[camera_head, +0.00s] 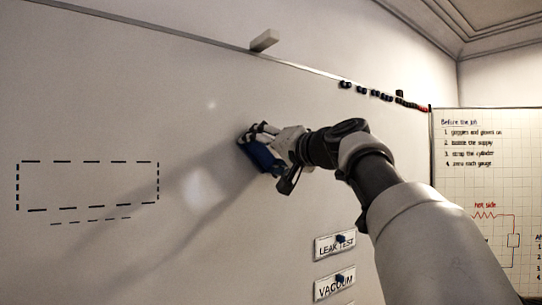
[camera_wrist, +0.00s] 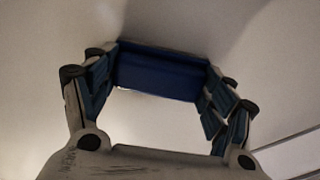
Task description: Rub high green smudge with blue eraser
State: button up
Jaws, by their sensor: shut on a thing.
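The blue eraser (camera_head: 262,158) is held between the fingers of my gripper (camera_head: 264,145), up against or very near the whiteboard (camera_head: 90,100); I cannot tell whether it touches. In the wrist view the blue eraser (camera_wrist: 158,75) spans the gap between both fingertips of my gripper (camera_wrist: 160,83), its long side across them. No green smudge shows in either view; the eraser, gripper and its shadow cover part of the board there.
A pale block (camera_head: 264,41) sits on the board's top rail. Several small dark magnets (camera_head: 375,93) line the upper right edge. Labels LEAK TEST (camera_head: 335,245) and VACUUM (camera_head: 334,284) are below my arm. A dashed box (camera_head: 88,186) is drawn at left. A second board (camera_head: 490,190) stands right.

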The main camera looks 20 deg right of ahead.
aim_at(230, 151)
jog(key=shift+s+a+b, duration=0.2)
jog(key=shift+s+a, duration=0.15)
jog(key=shift+a, duration=0.75)
jog(key=shift+s+a+b, duration=0.2)
jog(key=shift+s+a, duration=0.15)
jog(key=shift+a, duration=0.75)
jog(key=shift+s+a+b, duration=0.2)
jog(key=shift+s+a, duration=0.15)
jog(key=shift+a, duration=0.75)
jog(key=shift+s+d+f+b, duration=0.15)
jog(key=shift+s+d+b, duration=0.1)
jog(key=shift+s+b, duration=0.25)
jog(key=shift+b+v, duration=1)
jog(key=shift+v, duration=1.45)
jog(key=b+v, duration=0.1)
jog(key=v, duration=0.2)
